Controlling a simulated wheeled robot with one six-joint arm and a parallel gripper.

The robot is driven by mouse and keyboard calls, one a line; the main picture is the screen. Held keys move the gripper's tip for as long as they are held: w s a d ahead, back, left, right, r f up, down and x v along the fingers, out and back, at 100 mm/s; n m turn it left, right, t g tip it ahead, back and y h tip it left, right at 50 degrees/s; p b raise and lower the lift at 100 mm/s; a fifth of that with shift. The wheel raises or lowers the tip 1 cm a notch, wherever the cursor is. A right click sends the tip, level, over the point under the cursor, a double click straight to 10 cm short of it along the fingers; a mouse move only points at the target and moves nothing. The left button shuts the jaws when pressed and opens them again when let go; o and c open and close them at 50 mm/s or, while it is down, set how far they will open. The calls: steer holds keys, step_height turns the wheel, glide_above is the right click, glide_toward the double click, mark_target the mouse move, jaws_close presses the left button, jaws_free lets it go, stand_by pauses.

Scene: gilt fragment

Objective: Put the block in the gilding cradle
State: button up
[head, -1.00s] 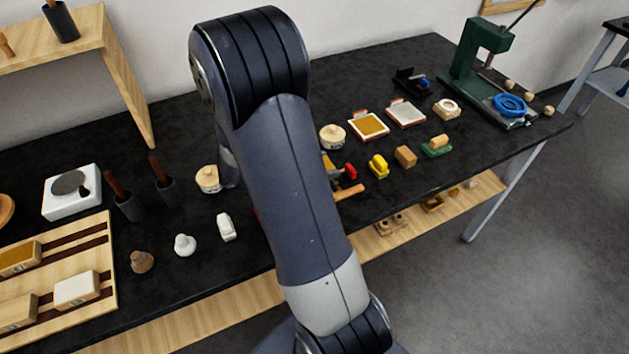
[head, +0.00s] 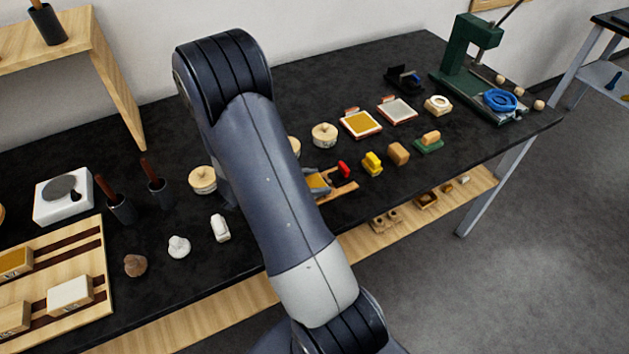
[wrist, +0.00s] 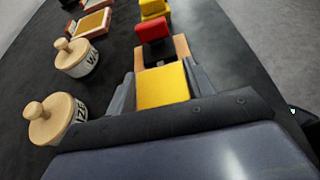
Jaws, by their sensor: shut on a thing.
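My gripper (wrist: 162,88) is shut on a block with a yellow-gold top (wrist: 165,86), with one grey finger on each side. The held block also shows in the head view (head: 317,182), partly hidden by my arm. A light wooden piece that looks like the gilding cradle (wrist: 182,46) is directly beyond the block; its right part also shows in the head view (head: 343,188). A red block-like thing (wrist: 152,29) stands at the cradle's far side. I cannot tell whether the held block touches the cradle or is above it.
Two round wooden-lidded pots (wrist: 56,118) (wrist: 76,57) stand left of my gripper. A yellow piece (head: 372,163) and a tan block (head: 398,153) are beyond the cradle. The table's front edge is close on the right in the wrist view.

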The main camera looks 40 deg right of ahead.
steer(key=shift+s+a+f+b, duration=0.1)
steer(key=shift+s+f+b, duration=0.05)
steer(key=shift+f+b, duration=0.45)
steer(key=o, duration=1)
steer(key=shift+s+f, duration=0.15)
steer(key=shift+f, duration=0.05)
steer(key=shift+r+p, duration=0.7)
steer(key=shift+p, duration=0.1)
steer(key=v, duration=0.4)
steer(key=b+v, duration=0.1)
steer(key=v, duration=0.7)
steer(key=shift+w+r, duration=0.1)
steer(key=shift+w, duration=0.2)
